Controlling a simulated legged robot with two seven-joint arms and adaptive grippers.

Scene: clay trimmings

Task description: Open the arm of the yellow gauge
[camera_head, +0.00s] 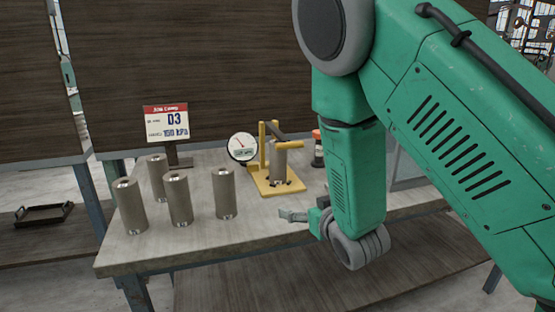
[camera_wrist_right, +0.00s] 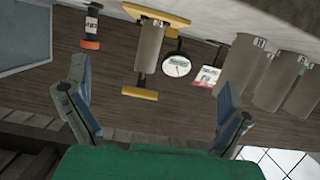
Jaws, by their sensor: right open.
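The yellow gauge (camera_head: 281,187) stands on the table right of the middle, with a yellow base, upright posts and a round white dial (camera_head: 242,147) at its left. A grey clay cylinder (camera_head: 278,165) stands upright in it. A dark arm (camera_head: 275,131) slopes across the top of the gauge, above the cylinder. In the right wrist view the gauge shows as yellow bars (camera_wrist_right: 140,93) around the cylinder. My right gripper (camera_head: 296,214) is open and empty, in front of the gauge near the table's front edge. Its two fingers (camera_wrist_right: 154,75) frame the gauge in the wrist view. My left gripper is out of view.
Several grey clay cylinders (camera_head: 179,197) stand on the left of the table (camera_head: 165,250).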

